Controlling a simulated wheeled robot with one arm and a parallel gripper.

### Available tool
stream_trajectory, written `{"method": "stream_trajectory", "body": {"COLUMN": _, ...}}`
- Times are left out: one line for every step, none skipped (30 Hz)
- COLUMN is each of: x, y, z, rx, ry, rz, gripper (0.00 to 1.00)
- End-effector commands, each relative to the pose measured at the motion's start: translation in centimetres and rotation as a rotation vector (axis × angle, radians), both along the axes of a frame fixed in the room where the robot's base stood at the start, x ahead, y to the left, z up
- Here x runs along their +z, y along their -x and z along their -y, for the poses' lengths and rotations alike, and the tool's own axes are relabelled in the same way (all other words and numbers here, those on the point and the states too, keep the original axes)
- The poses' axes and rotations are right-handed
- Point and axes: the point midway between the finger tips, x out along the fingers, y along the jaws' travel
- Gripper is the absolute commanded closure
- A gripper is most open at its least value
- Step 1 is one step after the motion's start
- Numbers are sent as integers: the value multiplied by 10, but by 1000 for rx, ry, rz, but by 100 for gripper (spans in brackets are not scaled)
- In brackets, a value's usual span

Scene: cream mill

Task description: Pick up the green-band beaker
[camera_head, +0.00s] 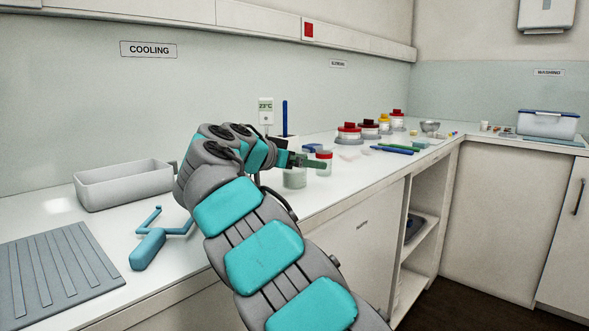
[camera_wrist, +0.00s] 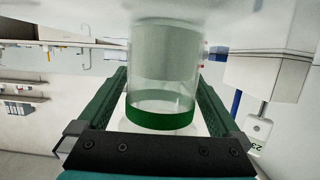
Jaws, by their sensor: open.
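The green-band beaker (camera_wrist: 162,80) is clear glass with a pale filling and a green band. It stands upright on the counter; the wrist view shows it upside down. In the head view the beaker (camera_head: 294,179) is just below my gripper (camera_head: 312,162) and partly hidden by it. My gripper (camera_wrist: 163,88) is open, with one green finger on each side of the beaker. Whether either finger touches the glass cannot be told.
A red-banded container (camera_head: 324,161) stands close behind, right of the beaker. A stand with a 23°C display (camera_head: 265,111) is behind it. A grey bin (camera_head: 125,185), a blue tool (camera_head: 150,247) and a ribbed mat (camera_head: 55,270) lie left. Red-lidded jars (camera_head: 349,133) stand farther right.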

Motion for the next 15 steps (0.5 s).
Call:
{"method": "stream_trajectory", "body": {"x": 0, "y": 0, "z": 0, "rx": 0, "ry": 0, "rz": 0, "gripper": 0}}
{"method": "stream_trajectory", "body": {"x": 0, "y": 0, "z": 0, "rx": 1, "ry": 0, "rz": 1, "gripper": 0}}
{"method": "stream_trajectory", "body": {"x": 0, "y": 0, "z": -1, "rx": 1, "ry": 0, "rz": 1, "gripper": 0}}
{"method": "stream_trajectory", "body": {"x": 0, "y": 0, "z": 0, "rx": 1, "ry": 0, "rz": 1, "gripper": 0}}
{"method": "stream_trajectory", "body": {"x": 0, "y": 0, "z": -1, "rx": 1, "ry": 0, "rz": 1, "gripper": 3}}
{"method": "stream_trajectory", "body": {"x": 0, "y": 0, "z": -1, "rx": 1, "ry": 0, "rz": 1, "gripper": 8}}
{"method": "stream_trajectory", "body": {"x": 0, "y": 0, "z": -1, "rx": 1, "ry": 0, "rz": 1, "gripper": 11}}
{"method": "stream_trajectory", "body": {"x": 0, "y": 0, "z": -1, "rx": 1, "ry": 0, "rz": 1, "gripper": 15}}
{"method": "stream_trajectory", "body": {"x": 0, "y": 0, "z": -1, "rx": 1, "ry": 0, "rz": 1, "gripper": 19}}
{"method": "stream_trajectory", "body": {"x": 0, "y": 0, "z": -1, "rx": 1, "ry": 0, "rz": 1, "gripper": 22}}
{"method": "stream_trajectory", "body": {"x": 0, "y": 0, "z": -1, "rx": 1, "ry": 0, "rz": 1, "gripper": 26}}
{"method": "stream_trajectory", "body": {"x": 0, "y": 0, "z": -1, "rx": 1, "ry": 0, "rz": 1, "gripper": 30}}
{"method": "stream_trajectory", "body": {"x": 0, "y": 0, "z": -1, "rx": 1, "ry": 0, "rz": 1, "gripper": 34}}
{"method": "stream_trajectory", "body": {"x": 0, "y": 0, "z": -1, "rx": 1, "ry": 0, "rz": 1, "gripper": 37}}
{"method": "stream_trajectory", "body": {"x": 0, "y": 0, "z": -1, "rx": 1, "ry": 0, "rz": 1, "gripper": 42}}
